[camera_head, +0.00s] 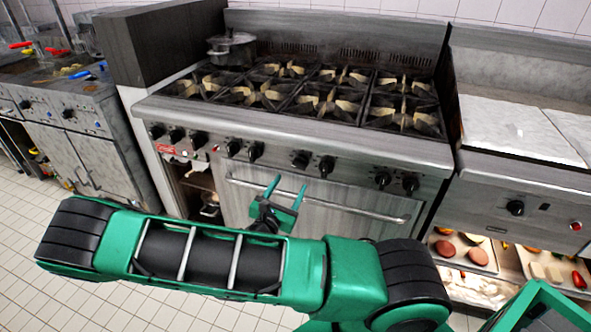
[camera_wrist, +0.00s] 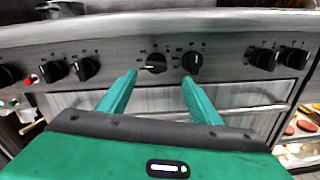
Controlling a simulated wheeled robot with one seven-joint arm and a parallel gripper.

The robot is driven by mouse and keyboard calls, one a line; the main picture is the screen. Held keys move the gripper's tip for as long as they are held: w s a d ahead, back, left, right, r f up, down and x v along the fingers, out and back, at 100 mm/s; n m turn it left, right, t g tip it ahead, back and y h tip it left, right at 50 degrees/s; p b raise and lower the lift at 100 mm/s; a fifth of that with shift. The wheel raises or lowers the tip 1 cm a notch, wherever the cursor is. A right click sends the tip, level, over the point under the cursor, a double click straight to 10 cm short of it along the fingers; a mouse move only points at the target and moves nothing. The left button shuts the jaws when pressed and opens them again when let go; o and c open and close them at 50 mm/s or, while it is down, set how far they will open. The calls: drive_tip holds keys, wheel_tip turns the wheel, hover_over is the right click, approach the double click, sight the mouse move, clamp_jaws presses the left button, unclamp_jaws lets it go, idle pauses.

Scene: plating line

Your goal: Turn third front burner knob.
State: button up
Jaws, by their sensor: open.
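The stove's front panel (camera_head: 350,160) carries a row of black knobs. One middle knob (camera_head: 301,160), third from the left in the oven-front row, also shows in the wrist view (camera_wrist: 155,63); its pale mark there lies sideways. The knob beside it on the right (camera_head: 326,166) shows an upright mark in the wrist view (camera_wrist: 192,62). My gripper (camera_head: 289,183) is open and empty in front of the oven door, a little below the knobs. In the wrist view, its green fingers (camera_wrist: 160,76) spread below and to either side of the sideways-marked knob, apparently short of it.
The oven door handle (camera_head: 350,206) runs across below the knobs, near my fingers. More knobs (camera_head: 382,180) stand to the right and others (camera_head: 255,151) to the left. A pot (camera_head: 232,48) stands at the back left of the burners. Floor at the left is clear.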

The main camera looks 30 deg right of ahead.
sight(298, 166)
drive_tip(key=shift+n, duration=0.3)
drive_tip(key=x, duration=1)
drive_tip(key=shift+w, duration=0.4)
drive_tip(key=shift+c, duration=0.5)
drive_tip(key=c, duration=0.9)
